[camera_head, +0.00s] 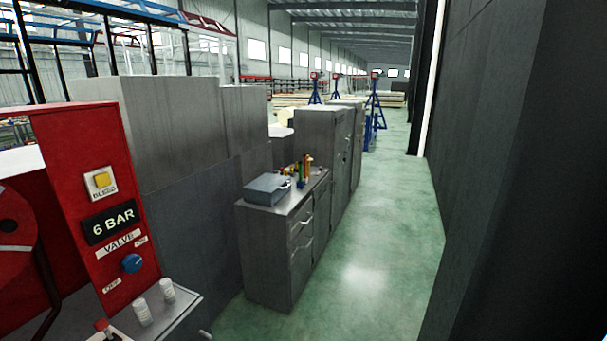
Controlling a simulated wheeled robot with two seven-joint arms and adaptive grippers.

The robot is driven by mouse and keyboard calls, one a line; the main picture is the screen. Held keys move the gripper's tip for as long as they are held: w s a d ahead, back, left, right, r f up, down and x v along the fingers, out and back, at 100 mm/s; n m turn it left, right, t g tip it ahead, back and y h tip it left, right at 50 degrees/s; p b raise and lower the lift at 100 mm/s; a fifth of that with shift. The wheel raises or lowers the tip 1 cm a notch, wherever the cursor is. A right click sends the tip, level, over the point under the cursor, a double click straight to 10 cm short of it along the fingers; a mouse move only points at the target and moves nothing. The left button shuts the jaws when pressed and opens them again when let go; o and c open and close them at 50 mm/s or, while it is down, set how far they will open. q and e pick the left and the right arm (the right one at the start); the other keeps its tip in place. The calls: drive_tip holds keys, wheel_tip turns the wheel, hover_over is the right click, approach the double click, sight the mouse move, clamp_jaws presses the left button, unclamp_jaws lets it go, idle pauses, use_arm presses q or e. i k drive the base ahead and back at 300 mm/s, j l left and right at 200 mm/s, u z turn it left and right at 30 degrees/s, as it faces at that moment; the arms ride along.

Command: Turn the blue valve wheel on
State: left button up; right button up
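The blue valve wheel (132,263) is a small round knob on the front of a red panel (92,190) at the left of the head view. A "VALVE" label (118,243) sits just above it, with smaller labels at its upper right and lower left. Above these are a "6 BAR" display (110,222) and a yellow button (101,180). The wheel's exact turn position is too small to tell. Neither of my grippers is in view.
Below the panel, a grey surface (185,305) holds two white containers (142,312) and a red-topped item (103,327). A grey cabinet (270,250) with a grey box (267,189) stands at centre. Green floor (370,250) is clear; a dark wall (500,170) bounds the right.

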sight(132, 263)
drive_tip(key=u, duration=1.25)
